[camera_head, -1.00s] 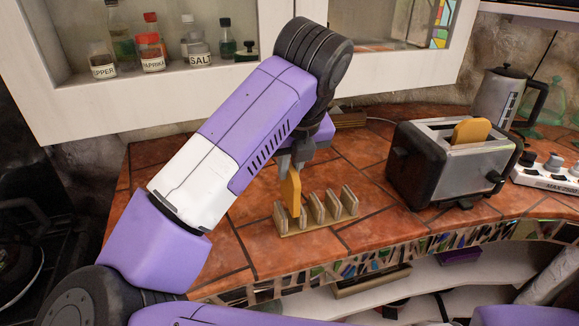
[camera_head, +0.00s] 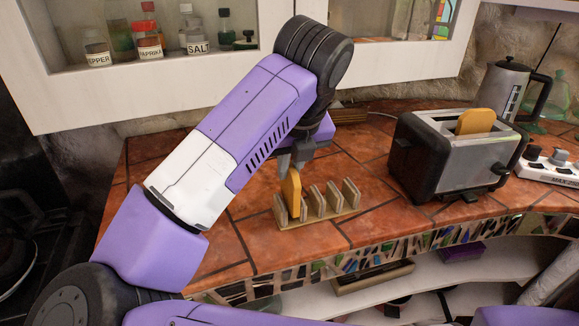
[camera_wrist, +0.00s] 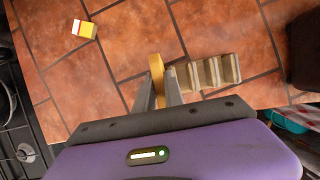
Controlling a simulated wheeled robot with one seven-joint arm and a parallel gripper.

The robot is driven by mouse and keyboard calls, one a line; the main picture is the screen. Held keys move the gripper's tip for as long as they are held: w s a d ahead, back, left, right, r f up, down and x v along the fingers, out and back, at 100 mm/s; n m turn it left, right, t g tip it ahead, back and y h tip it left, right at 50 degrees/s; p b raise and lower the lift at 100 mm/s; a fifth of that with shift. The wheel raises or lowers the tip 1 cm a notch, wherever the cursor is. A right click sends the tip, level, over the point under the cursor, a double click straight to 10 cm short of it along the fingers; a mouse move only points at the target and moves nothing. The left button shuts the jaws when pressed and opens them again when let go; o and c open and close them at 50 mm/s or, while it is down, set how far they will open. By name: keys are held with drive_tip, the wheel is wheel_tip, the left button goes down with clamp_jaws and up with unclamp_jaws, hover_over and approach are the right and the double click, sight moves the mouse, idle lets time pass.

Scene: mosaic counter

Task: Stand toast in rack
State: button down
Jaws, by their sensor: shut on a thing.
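A golden slice of toast (camera_head: 291,194) stands upright at the left end of the wooden toast rack (camera_head: 345,212). It also shows in the wrist view (camera_wrist: 156,68). My gripper (camera_head: 291,167) is above the rack's left end and shut on the top of the toast. In the wrist view, my gripper's fingers (camera_wrist: 159,92) are on both sides of the slice. The toast's lower edge is down among the left dividers; whether it touches the base is hidden. The other slots of the rack are empty. A second slice (camera_head: 475,122) sticks up from the toaster (camera_head: 440,165).
The toaster stands right of the rack, with a kettle (camera_head: 510,90) behind it and a white switch strip (camera_head: 548,168) at the right. A small yellow-and-white box (camera_wrist: 84,28) lies on the tiles. Tiled counter is free left of the rack.

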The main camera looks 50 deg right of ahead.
drive_tip(key=shift+f+b, duration=0.6)
drive_tip(key=shift+f, duration=0.05)
drive_tip(key=c, duration=1.6)
unclamp_jaws()
drive_tip(key=o, duration=0.5)
drive_tip(key=shift+r, duration=0.1)
drive_tip(key=v, duration=0.7)
drive_tip(key=shift+s+a+r, duration=0.15)
drive_tip(key=shift+r, duration=0.15)
